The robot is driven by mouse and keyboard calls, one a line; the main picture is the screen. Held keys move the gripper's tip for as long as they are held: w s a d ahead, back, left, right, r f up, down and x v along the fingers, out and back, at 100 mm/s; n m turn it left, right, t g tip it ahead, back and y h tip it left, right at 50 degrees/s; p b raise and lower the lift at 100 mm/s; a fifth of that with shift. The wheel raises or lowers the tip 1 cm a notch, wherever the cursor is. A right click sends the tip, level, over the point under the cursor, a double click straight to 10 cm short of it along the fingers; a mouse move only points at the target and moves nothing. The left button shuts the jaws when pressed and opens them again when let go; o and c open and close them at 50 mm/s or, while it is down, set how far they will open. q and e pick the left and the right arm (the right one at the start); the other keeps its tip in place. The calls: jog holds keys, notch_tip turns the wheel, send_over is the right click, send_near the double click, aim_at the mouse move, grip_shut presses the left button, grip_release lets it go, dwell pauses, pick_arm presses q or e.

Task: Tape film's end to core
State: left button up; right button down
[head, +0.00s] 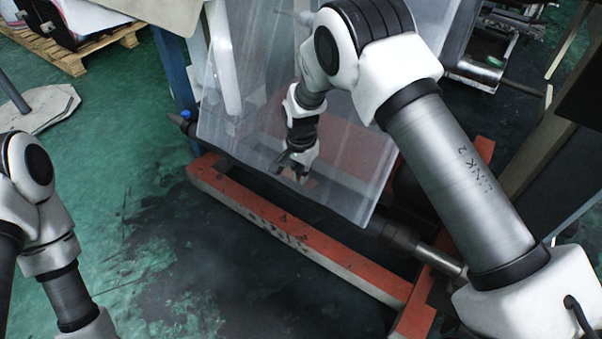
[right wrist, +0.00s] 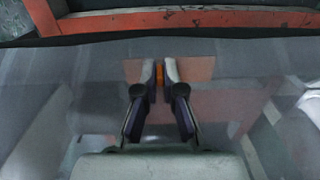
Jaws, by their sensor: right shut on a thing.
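The clear film (head: 235,105) hangs as a wide translucent sheet, its lower end lying along the dark core (head: 399,236) just above the floor frame. The film also fills much of the right wrist view (right wrist: 60,85). My right gripper (head: 293,170) is at the film's lower part, near the core. In the right wrist view its fingers (right wrist: 160,72) are nearly together, with a narrow orange strip between them. A brown piece of tape (right wrist: 196,68) shows on both sides of the fingertips, against the film. Whether it touches the core is hidden. My left gripper is out of view.
An orange floor frame (head: 300,236) runs in front of the core and also shows in the right wrist view (right wrist: 180,20). A blue post (head: 174,70) stands at the left of the film. A pallet (head: 60,55) lies far back left.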

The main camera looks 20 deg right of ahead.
dwell(0.3)
jog(key=c, duration=1.2)
grip_release()
notch_tip(320, 180, up, 12)
jog(key=shift+f, duration=0.1)
jog(key=shift+s, duration=0.1)
